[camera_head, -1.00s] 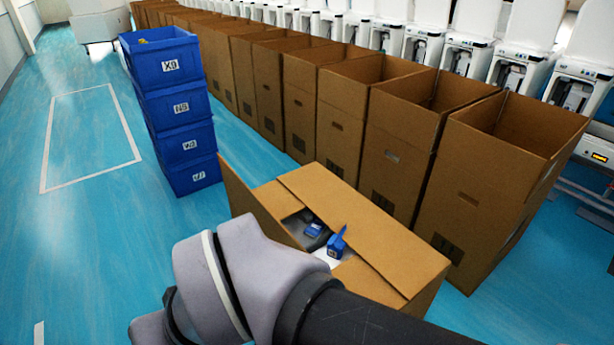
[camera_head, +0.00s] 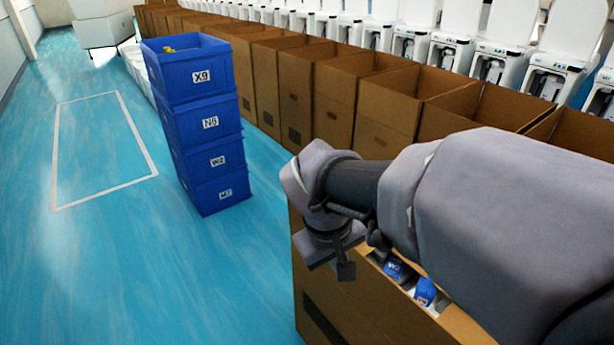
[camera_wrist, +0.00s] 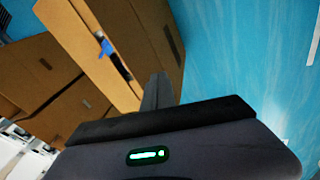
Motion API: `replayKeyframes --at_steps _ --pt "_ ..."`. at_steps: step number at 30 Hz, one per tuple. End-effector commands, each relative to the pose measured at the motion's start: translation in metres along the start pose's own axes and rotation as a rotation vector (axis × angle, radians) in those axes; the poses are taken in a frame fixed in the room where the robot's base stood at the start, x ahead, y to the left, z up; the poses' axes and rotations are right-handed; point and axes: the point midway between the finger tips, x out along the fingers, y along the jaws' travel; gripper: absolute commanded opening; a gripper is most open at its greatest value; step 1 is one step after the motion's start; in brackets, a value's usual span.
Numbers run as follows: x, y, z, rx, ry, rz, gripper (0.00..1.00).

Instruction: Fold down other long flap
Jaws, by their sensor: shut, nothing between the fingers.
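The open cardboard box (camera_head: 360,308) stands at the lower middle of the head view. Blue items (camera_head: 425,291) show through a narrow gap in its top, beside a flap partly covered by my arm. A brown panel rises at the box's left edge; I cannot tell where flap ends and wall begins. My gripper (camera_head: 343,262) is shut and empty, pointing down near that left side; contact cannot be told. The wrist view shows the box (camera_wrist: 133,75), with a lighter flap lying over part of the top and a blue item (camera_wrist: 105,47) in the gap. My gripper fingers (camera_wrist: 158,90) overlap the box's edge there.
A stack of blue crates (camera_head: 212,160) stands left of the box. The blue floor (camera_head: 130,260) at left is clear.

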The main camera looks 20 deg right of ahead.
Motion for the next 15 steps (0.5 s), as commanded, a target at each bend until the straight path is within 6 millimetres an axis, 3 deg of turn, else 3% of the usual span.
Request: replayKeyframes --at_steps 6,11,15 --pt "0.035 0.014 -0.030 -0.196 -0.081 0.107 0.00" --pt "0.056 0.018 -0.032 -0.220 -0.090 0.121 0.00" --pt "0.087 0.021 -0.029 -0.218 -0.091 0.120 0.00"
